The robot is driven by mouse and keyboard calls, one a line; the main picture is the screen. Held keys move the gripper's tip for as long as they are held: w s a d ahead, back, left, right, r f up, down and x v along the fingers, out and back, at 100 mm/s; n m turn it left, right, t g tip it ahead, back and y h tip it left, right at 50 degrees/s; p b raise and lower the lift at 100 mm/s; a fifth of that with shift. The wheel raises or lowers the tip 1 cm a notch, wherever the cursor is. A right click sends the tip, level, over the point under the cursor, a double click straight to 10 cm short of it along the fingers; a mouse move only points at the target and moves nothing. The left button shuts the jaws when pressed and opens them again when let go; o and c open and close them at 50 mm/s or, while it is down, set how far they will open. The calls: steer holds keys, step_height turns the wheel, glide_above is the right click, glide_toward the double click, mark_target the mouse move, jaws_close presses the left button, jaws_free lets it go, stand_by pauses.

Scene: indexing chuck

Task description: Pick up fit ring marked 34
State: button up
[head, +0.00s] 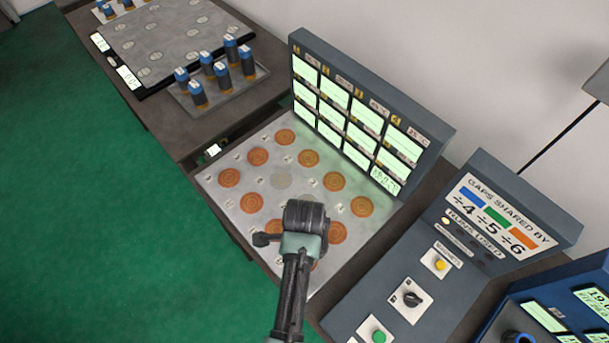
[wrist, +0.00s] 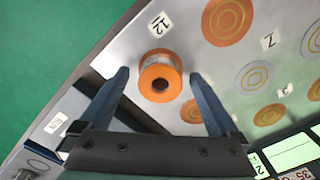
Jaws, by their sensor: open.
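An orange-faced ring with a dark centre hole (wrist: 161,84) stands on the metal plate (wrist: 185,55) in the wrist view, its paler side wall showing. No number is readable on it, so I cannot tell whether it is marked 34. My gripper (wrist: 160,76) is open, with one finger to the left and one to the right of the ring; I cannot tell whether they touch it. In the head view my gripper (head: 270,238) is over the near part of the plate (head: 213,183), and the ring is not clearly visible there.
Flat orange discs (head: 333,181) and small number labels, one reading 12 (wrist: 159,23), cover the plate. A screen panel (head: 350,110) stands behind it. A button console (head: 425,285) is at right. Blue-capped cylinders (head: 231,48) stand on a tray at upper left.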

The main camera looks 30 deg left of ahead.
jaws_close()
stand_by(0.5)
